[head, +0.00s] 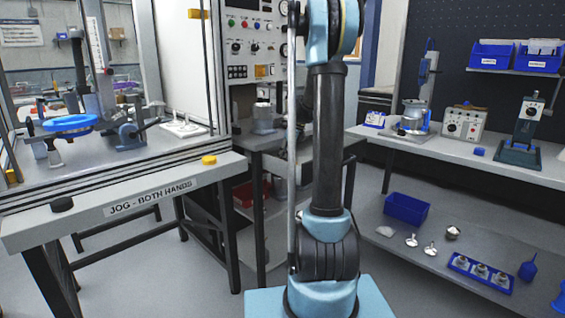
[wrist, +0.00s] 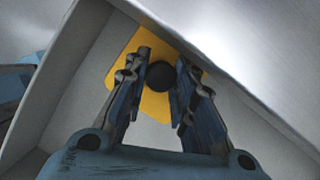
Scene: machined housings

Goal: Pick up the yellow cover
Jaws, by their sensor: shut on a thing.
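The yellow cover (wrist: 153,106) shows in the wrist view as a flat yellow plate with a round black knob (wrist: 161,77) on it. My gripper (wrist: 164,60) has its two fingers on either side of the knob and is shut on it. The fingers hide parts of the plate on both sides. The cover is within a grey, straight-walled box or tray (wrist: 62,75); I cannot tell whether it touches the bottom. In the head view my arm rises out of the top of the picture, so neither gripper nor cover can be made out there.
The grey walls stand close around my gripper. In the head view, a bench (head: 120,205) with a yellow button (head: 208,160) is at left. A control panel (head: 252,45) is behind my arm. A right-hand bench (head: 455,145) holds instruments; its lower shelf holds a blue bin (head: 407,209).

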